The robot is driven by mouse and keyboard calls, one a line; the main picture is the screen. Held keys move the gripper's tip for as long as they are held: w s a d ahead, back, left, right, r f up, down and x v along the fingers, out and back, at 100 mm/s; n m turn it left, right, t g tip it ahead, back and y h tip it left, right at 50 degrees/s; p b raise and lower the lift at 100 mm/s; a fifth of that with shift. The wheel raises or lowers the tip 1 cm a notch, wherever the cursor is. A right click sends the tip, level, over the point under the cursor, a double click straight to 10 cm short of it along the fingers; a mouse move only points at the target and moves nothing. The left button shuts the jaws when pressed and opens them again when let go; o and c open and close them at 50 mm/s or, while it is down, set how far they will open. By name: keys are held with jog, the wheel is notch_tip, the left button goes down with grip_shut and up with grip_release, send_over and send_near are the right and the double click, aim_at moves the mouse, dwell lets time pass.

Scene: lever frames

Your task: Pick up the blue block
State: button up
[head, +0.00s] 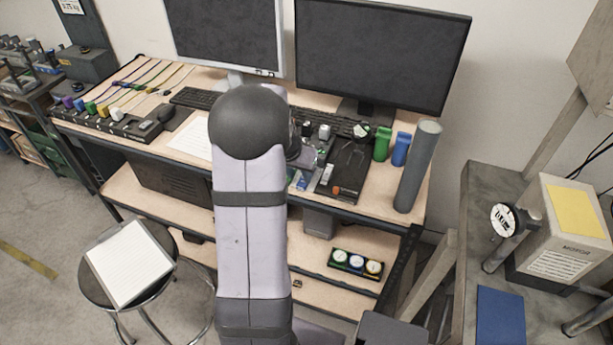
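A blue block-like piece (400,149) stands upright near the right end of the wooden workbench (215,262). A similar green piece (382,144) stands just left of it, and a tall grey cylinder (418,165) stands close on its right. A smaller blue item (302,180) lies further left among small parts. My arm rises through the middle of the view and hides part of the bench. What seems to be my gripper (301,150) shows only partly, right of the arm's round joint and well left of the blue piece. Its fingers are too unclear to read.
A dark tray with tools (346,172) lies between the small parts and the green piece. Two monitors (380,55) stand behind. A keyboard (202,97) and coloured plugs with cables (95,108) are at left. A stool (130,262) stands in front.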

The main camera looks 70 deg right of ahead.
aim_at(303, 182)
jog(key=shift+p+x, duration=1.3)
jog(key=shift+x, duration=1.3)
jog(key=shift+d+r, duration=0.1)
grip_shut()
